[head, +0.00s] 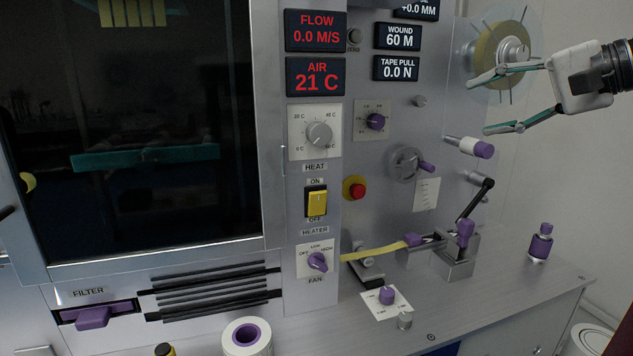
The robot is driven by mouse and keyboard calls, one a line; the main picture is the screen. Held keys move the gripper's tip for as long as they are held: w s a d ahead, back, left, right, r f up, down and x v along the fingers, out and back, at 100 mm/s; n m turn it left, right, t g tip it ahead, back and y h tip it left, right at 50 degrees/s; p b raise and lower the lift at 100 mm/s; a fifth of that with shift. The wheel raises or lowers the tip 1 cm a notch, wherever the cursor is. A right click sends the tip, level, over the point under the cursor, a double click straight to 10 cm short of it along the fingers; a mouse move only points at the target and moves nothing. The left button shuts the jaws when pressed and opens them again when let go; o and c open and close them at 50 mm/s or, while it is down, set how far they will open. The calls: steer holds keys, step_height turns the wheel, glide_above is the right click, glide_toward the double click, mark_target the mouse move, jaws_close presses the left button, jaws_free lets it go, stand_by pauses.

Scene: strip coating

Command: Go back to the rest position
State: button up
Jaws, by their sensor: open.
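My gripper (503,101) is at the upper right in the head view, coming in from the right edge. Its two fingers are spread wide and nothing is between them. It hangs in front of the tape reel (500,52), a yellow roll on a clear disc; the upper finger overlaps the reel's lower part in the picture. I cannot tell whether they touch. The purple-tipped peg (470,147) is just below and left of the lower finger.
A yellow strip (375,251) runs left from there to the cabinet. A purple-capped bottle (540,243) stands at the right. A white roll (247,338) is at the bottom. The bench's front right is bare.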

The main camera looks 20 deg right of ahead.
steer(key=s+a+f+n+g, duration=0.1)
steer(key=a+f+n+g, duration=0.1)
steer(key=a+f, duration=0.35)
steer(key=s+a+f+n+g+y, duration=0.1)
steer(key=a+f+g, duration=0.15)
steer(key=a, duration=0.65)
steer(key=s+a+f+n+g, duration=0.1)
steer(key=a+f+n+g, duration=0.15)
steer(key=a, duration=0.45)
steer(key=s+a+f+n+g+h, duration=0.2)
steer(key=s+a+f+n+h, duration=0.15)
steer(key=s+f, duration=0.4)
steer(key=s+a+f+n+g+h, duration=0.2)
steer(key=s+f+n, duration=0.2)
steer(key=s+f, duration=0.35)
step_height(320, 180, up, 17)
steer(key=t+p, duration=0.2)
steer(key=p, duration=1.3)
steer(key=shift+w+f+t, duration=0.15)
steer(key=shift+w+t, duration=0.1)
steer(key=shift+t, duration=0.05)
